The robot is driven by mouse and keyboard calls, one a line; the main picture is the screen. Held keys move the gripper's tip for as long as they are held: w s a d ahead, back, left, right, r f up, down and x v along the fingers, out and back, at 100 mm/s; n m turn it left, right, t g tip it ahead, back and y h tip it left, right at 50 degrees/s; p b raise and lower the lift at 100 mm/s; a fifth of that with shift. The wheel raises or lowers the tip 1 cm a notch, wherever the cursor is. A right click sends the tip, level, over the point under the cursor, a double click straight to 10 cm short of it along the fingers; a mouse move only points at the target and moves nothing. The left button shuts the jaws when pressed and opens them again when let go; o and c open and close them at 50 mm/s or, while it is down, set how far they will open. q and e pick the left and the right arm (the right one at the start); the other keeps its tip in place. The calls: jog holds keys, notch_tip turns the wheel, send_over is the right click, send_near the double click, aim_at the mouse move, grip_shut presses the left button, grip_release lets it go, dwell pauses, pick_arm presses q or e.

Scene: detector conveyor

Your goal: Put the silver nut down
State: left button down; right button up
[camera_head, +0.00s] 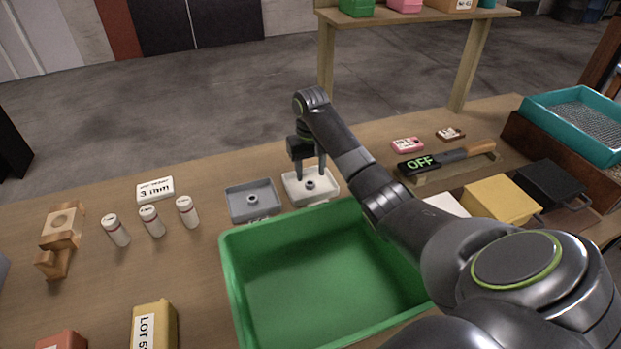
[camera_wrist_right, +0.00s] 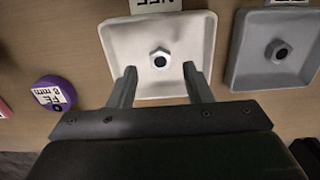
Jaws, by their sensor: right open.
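A silver nut (camera_wrist_right: 160,58) lies in the white tray (camera_wrist_right: 118,38), seen in the right wrist view. In the head view the nut (camera_head: 310,185) is small in the white tray (camera_head: 325,196). My right gripper (camera_wrist_right: 158,82) is open, its two fingers over the near part of the white tray, on either side of the nut and apart from it. In the head view the right gripper (camera_head: 312,178) points down at the tray. A grey tray (camera_head: 240,206) beside it holds another nut (camera_head: 252,198). My left gripper is not in view.
A large green bin (camera_head: 235,290) stands just in front of the trays. Several white bottles (camera_head: 152,221) and a wooden fixture (camera_head: 62,240) are at left. A detector wand reading OFF (camera_head: 432,160) lies at right. A purple round piece (camera_wrist_right: 55,93) is beside the white tray.

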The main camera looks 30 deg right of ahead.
aim_at(310, 184)
notch_tip(310, 184, up, 9)
jog(key=p, duration=0.5)
jog(key=shift+p, duration=0.4)
